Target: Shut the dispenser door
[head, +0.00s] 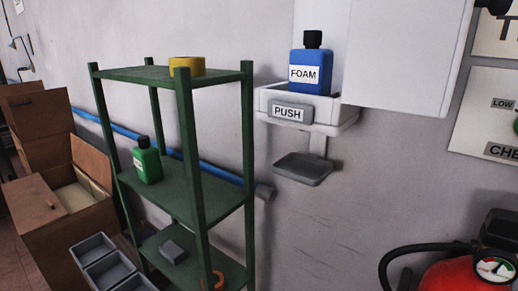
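The white wall dispenser (335,117) hangs on the grey wall right of the centre. Its white door (405,60) stands open, swung out to the right, and its upper part is cut off by the frame. A blue bottle with a black cap, labelled FOAM (312,76), stands upright inside the dispenser. A grey bar marked PUSH (289,113) is on the dispenser's lower front. A grey drip tray (302,168) is below it. Neither of my grippers can be made out in the head view.
A green shelf rack (185,150) stands left of the dispenser, with yellow tape (186,66) and a green bottle (146,162). Cardboard boxes (70,225) are at the left. A red extinguisher (465,274) is at the lower right. A dark shape at the top right is unclear.

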